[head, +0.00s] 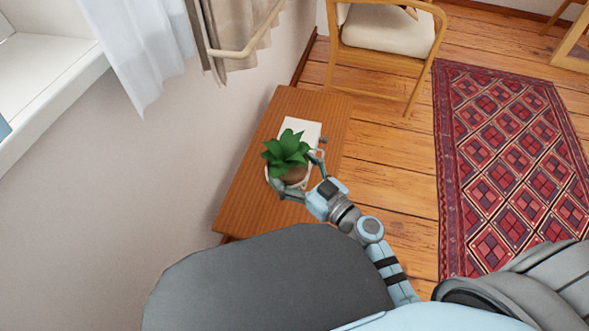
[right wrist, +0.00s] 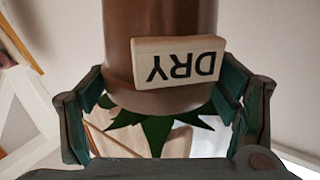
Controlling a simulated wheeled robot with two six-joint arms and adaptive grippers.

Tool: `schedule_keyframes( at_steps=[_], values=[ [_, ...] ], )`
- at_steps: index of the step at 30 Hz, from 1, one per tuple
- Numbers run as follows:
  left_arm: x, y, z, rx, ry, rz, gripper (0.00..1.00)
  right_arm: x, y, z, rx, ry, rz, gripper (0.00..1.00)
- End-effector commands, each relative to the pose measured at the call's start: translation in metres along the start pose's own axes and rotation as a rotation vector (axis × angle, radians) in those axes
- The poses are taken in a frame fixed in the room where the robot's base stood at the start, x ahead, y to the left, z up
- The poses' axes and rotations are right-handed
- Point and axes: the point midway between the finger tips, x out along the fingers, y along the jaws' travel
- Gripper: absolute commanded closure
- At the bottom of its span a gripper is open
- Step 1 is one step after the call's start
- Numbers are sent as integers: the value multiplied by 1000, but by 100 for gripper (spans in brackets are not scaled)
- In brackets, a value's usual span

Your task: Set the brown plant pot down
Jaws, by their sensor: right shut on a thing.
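The brown plant pot (head: 295,175) with green pointed leaves (head: 286,149) is over the wooden table top in the head view. My right gripper (head: 297,172) is shut on it, one finger on each side. In the right wrist view the pot (right wrist: 160,25) appears upside down between the fingers (right wrist: 165,100), with a pale label (right wrist: 178,60) reading DRY. My left gripper is not in view.
The wooden table (head: 252,195) stands against the wall, its near part bare. A flat white object (head: 302,130) lies behind the plant. A cushioned wooden chair (head: 385,35) stands beyond the table. A red patterned rug (head: 505,165) lies to the right.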

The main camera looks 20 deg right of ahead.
Motion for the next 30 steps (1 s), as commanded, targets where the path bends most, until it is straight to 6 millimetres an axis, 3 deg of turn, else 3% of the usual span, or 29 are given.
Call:
schedule_keyframes(
  at_steps=[1,5,12,19,30],
  values=[
    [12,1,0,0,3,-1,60,4,-2,10,0,6,-1,79],
    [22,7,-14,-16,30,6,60,7,-5,31,-1,2,-1,79],
    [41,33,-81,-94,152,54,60,7,-4,111,1,1,0,79],
    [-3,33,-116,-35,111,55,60,7,-4,157,-2,3,-1,79],
    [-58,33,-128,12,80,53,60,7,-4,198,-2,3,-2,79]
  ],
)
